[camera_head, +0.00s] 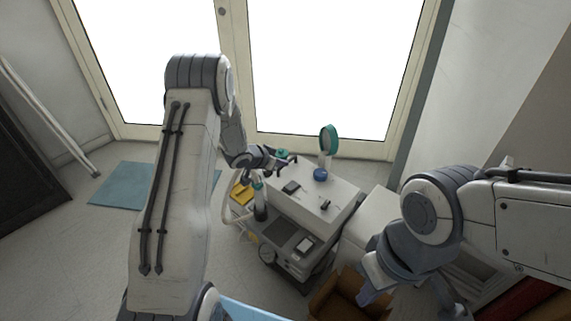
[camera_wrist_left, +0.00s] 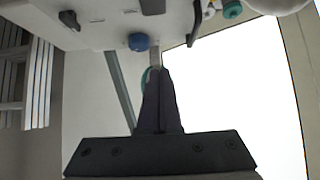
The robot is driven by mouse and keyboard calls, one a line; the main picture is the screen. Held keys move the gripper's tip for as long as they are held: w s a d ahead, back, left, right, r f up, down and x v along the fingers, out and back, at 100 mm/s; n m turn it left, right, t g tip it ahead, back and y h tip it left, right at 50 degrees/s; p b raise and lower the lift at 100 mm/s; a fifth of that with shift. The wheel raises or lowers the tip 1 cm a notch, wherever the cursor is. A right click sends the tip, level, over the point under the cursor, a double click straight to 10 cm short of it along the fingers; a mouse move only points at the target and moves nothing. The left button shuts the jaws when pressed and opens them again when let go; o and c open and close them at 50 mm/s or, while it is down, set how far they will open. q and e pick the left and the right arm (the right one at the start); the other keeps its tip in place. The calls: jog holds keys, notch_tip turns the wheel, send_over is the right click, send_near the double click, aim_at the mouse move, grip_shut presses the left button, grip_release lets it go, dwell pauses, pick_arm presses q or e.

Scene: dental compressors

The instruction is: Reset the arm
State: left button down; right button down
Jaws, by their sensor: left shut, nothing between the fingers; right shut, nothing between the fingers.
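My left gripper (camera_head: 287,162) is over the back left part of a white cart top (camera_head: 327,203) in the head view. In the left wrist view, its two dark fingers (camera_wrist_left: 160,75) are together with nothing between them. A green-rimmed round item (camera_head: 328,138) on a blue base (camera_head: 320,174) stands on the cart to the right of this gripper. The blue base also shows in the left wrist view (camera_wrist_left: 138,41), where the fingers partly cover the green rim. My right arm bends downward at the lower right of the head view; its fingertips cannot be made out.
A dark bottle with a green top (camera_head: 260,203) and a yellow box (camera_head: 241,193) are at the cart's left. Small dark items (camera_head: 291,187) lie on its top. An orange-brown box (camera_head: 350,293) is in front.

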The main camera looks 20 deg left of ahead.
pick_arm(q)
jog(key=shift+r, duration=0.1)
dwell(0.4)
jog(key=s+d+r+g+y, duration=0.3)
jog(key=s+d+r, duration=1)
jog(key=d, duration=0.1)
jog(key=s+d+r+m+g, duration=0.1)
jog(key=s+d+r+g, duration=0.15)
jog(key=s, duration=1.15)
jog(key=s+d+r+m+g, duration=0.2)
jog(key=s+d+g, duration=0.1)
jog(key=s, duration=1.1)
notch_tip(320, 180, up, 15)
jog(key=s+p, duration=0.1)
jog(key=p, duration=1.4)
jog(key=shift+a+r, duration=0.2)
jog(key=shift+s+g, duration=0.1)
jog(key=shift+g, duration=0.15)
